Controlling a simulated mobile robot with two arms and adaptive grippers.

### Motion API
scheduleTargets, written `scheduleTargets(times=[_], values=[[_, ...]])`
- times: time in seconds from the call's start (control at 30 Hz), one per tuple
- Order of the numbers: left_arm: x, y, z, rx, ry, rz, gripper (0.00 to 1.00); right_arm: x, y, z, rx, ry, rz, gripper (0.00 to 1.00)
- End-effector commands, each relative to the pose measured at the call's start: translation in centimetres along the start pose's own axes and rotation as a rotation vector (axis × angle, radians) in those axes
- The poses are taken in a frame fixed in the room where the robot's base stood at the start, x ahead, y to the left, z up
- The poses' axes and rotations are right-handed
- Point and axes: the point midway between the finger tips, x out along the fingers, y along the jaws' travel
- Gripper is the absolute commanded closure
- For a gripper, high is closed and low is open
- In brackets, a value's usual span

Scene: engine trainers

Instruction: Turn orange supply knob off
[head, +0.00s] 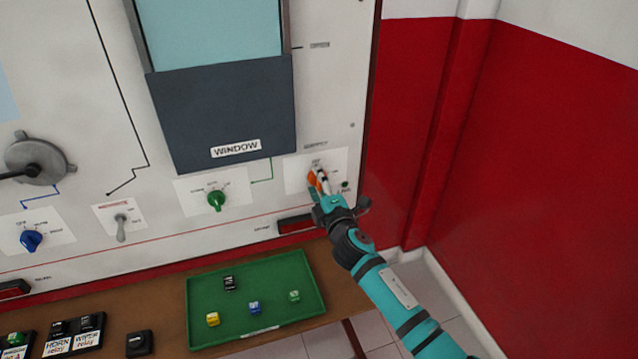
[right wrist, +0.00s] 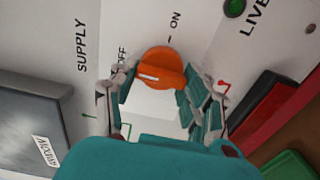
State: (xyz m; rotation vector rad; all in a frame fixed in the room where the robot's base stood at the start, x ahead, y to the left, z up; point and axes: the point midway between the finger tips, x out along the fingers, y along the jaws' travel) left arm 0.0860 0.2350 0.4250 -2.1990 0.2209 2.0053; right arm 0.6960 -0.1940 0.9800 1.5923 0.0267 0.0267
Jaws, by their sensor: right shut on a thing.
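The orange supply knob (head: 312,178) sits on a white label plate at the right of the upright panel. It shows large in the right wrist view (right wrist: 160,68), with OFF printed at its upper left and ON above it. A short white mark shows on its left part; its exact setting is hard to tell. My right gripper (head: 321,184) is shut on the knob, with one finger on each side in the right wrist view (right wrist: 163,88). The fingers hide part of the knob in the head view. My left gripper is not in view.
A green knob (head: 216,201), a toggle switch (head: 121,228) and a blue knob (head: 32,241) are farther left on the panel. A dark green LIVE lamp (right wrist: 234,8) is beside the supply knob. A green tray (head: 261,274) with small cubes lies on the shelf below.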

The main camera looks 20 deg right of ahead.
Motion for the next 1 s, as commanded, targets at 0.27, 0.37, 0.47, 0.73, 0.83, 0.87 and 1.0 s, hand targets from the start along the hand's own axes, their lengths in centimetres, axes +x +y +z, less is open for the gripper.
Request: scheduleTargets(times=[0.27,0.37,0.47,0.73,0.83,0.87,1.0], values=[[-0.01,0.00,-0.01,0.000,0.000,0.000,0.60,-0.03,-0.14,-0.05,-0.037,0.001,-0.002,0.85],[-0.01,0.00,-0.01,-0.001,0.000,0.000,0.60,-0.03,-0.15,-0.05,-0.039,0.001,-0.002,0.85],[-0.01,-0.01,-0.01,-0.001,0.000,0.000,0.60,-0.03,-0.16,-0.05,-0.040,0.001,-0.002,0.85],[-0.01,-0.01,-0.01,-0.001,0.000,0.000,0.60,-0.04,-0.16,-0.04,-0.039,0.001,-0.002,0.36],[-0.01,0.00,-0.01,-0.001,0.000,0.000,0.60,-0.03,-0.12,-0.03,-0.038,0.001,-0.002,0.28],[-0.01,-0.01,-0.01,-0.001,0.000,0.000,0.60,-0.02,-0.11,-0.02,-0.038,0.001,-0.001,0.28],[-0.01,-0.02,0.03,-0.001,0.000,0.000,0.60,-0.01,-0.07,-0.01,-0.037,0.000,-0.001,0.28]])
